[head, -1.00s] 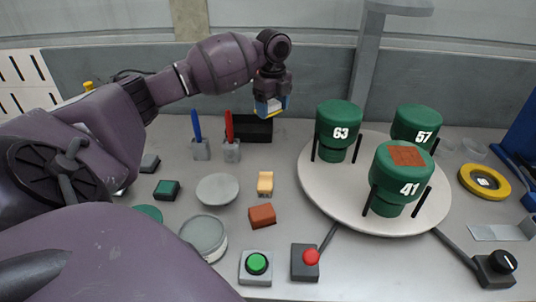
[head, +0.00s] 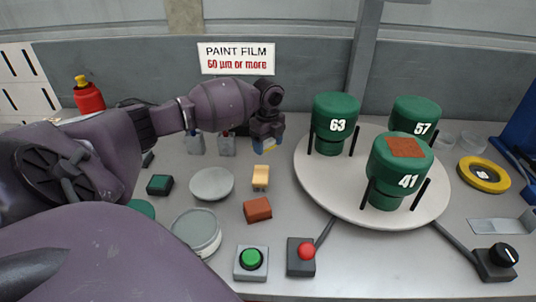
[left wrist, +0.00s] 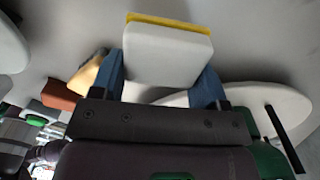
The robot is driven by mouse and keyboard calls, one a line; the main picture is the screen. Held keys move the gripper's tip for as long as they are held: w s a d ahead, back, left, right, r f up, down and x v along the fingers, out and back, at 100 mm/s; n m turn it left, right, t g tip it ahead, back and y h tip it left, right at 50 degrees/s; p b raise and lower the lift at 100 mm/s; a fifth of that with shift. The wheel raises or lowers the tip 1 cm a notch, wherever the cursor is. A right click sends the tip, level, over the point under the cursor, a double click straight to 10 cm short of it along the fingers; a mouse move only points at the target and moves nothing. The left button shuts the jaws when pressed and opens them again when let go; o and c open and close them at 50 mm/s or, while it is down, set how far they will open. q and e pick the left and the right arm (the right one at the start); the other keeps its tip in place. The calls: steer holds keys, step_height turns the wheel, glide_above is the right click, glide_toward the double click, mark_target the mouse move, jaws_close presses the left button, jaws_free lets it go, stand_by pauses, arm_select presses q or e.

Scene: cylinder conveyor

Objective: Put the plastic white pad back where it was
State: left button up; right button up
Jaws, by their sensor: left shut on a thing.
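My left gripper (head: 267,149) is shut on the white pad (left wrist: 166,55), a white block with a yellow layer along one edge. In the left wrist view the pad sits between the two blue fingers. In the head view the fingers mostly hide it. The gripper hangs over the table just behind a small yellow-orange block (head: 261,178). I cannot tell the exact gap between pad and table. My right gripper is not in view.
A round turntable (head: 318,193) bears green cylinders 63 (head: 334,110), 57 and 41 to the right. A grey disc (head: 211,184), reddish block (head: 257,209), green button (head: 251,259) and red button (head: 306,251) lie nearer.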

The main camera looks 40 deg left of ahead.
mark_target(268, 147)
arm_select(q)
step_height(268, 147, down, 4)
steer(key=shift+f, duration=0.15)
steer(key=shift+f, duration=0.15)
steer(key=o, duration=1)
step_height(268, 147, up, 11)
steer(key=shift+r+p, duration=0.1)
steer(key=shift+p, duration=0.45)
steer(key=shift+r, duration=0.6)
